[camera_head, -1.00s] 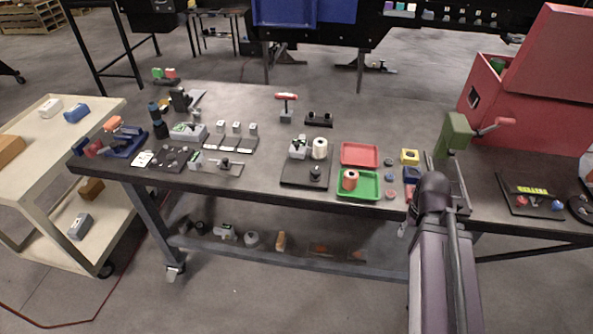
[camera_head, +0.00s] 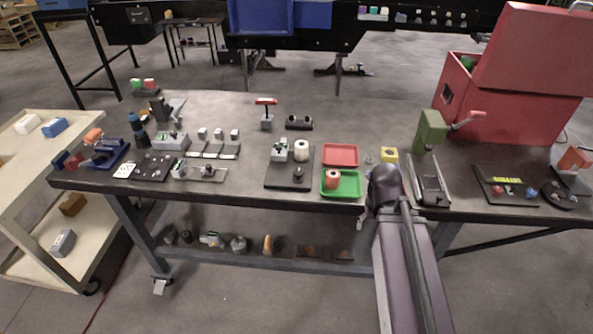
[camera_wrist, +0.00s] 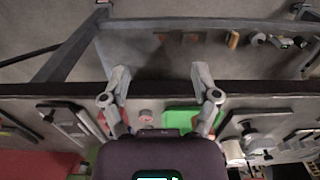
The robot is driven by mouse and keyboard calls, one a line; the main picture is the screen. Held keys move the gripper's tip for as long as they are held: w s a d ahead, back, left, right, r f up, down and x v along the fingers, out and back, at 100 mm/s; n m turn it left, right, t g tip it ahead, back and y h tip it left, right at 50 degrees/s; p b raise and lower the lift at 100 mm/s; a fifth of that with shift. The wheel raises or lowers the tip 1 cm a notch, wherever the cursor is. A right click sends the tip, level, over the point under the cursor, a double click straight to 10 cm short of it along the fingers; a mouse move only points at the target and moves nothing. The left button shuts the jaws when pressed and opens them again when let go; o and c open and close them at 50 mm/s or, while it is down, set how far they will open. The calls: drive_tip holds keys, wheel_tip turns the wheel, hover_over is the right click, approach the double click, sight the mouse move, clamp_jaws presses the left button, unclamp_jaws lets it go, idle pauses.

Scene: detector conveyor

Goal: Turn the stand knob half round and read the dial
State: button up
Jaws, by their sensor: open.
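The stand is likely the black base plate (camera_head: 275,181) near the table's front middle. It bears a dark round knob (camera_head: 298,174), a white roll (camera_head: 301,148) and a small grey-white block (camera_head: 279,152). Any dial on it is too small to read. In the wrist view the knob (camera_wrist: 250,131) shows at the right, beyond the table edge line. My gripper (camera_wrist: 161,76) is open and empty, its two fingers spread in front of the table's front edge, to the side of the stand. In the head view my arm mostly hides it.
A green tray (camera_head: 352,190) holding a reddish spool and a red tray (camera_head: 340,148) lie between the stand and my arm. A clamp-like green device (camera_head: 430,130) and a red box (camera_head: 490,110) stand at right. Grey blocks on plates (camera_head: 217,150) lie left of the stand.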

drive_tip(key=w+a+r+n+p, duration=0.2)
drive_tip(key=w+a+n, duration=0.15)
drive_tip(key=w, duration=0.25)
wheel_tip(320, 180, up, 7)
drive_tip(key=n+p, duration=0.7)
drive_tip(key=n, duration=1.3)
hover_over(298, 171)
drive_tip(key=shift+r, duration=0.15)
wheel_tip(298, 171, down, 14)
drive_tip(key=b, duration=1.3)
drive_tip(key=shift+r+b, duration=0.1)
drive_tip(key=shift+b, duration=0.2)
